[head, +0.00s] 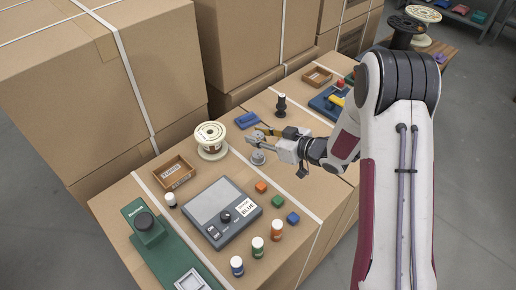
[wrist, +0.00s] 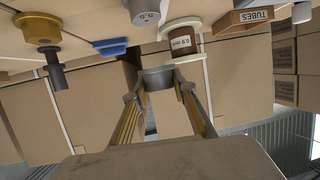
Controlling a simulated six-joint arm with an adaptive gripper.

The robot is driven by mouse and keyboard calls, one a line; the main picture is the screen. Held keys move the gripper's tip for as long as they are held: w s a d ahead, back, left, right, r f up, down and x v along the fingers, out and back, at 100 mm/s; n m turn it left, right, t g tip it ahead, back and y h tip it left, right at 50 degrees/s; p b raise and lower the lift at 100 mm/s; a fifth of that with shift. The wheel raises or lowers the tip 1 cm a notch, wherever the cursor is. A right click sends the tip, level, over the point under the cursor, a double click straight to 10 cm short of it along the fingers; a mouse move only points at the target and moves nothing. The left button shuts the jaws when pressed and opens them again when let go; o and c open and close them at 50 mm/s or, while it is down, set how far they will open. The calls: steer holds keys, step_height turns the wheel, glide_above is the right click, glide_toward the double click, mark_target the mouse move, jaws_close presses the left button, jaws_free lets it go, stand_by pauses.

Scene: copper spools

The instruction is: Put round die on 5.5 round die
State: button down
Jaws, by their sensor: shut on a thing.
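My gripper (wrist: 157,88) is shut on a grey round die (wrist: 157,73), held between its fingertips in the wrist view. In the head view my gripper (head: 254,137) is above the box top, and the held die is hard to make out between the fingers. A second grey round die (head: 258,157), the 5.5 round die, stands on the box top just below the gripper. In the wrist view the 5.5 round die (wrist: 146,10) shows its number and is cut off by the top edge. The two dies appear apart.
A scale (head: 219,211), coloured blocks and small bottles sit in front. Tall cartons (head: 105,75) stand behind.

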mark_target(258, 154)
steer(key=shift+f, duration=1)
steer(key=shift+f, duration=1.9)
steer(key=shift+f, duration=0.1)
steer(key=c, duration=1.6)
jaws_free()
steer(key=shift+c, duration=0.2)
steer(key=shift+d, duration=0.1)
steer(key=v, duration=1.2)
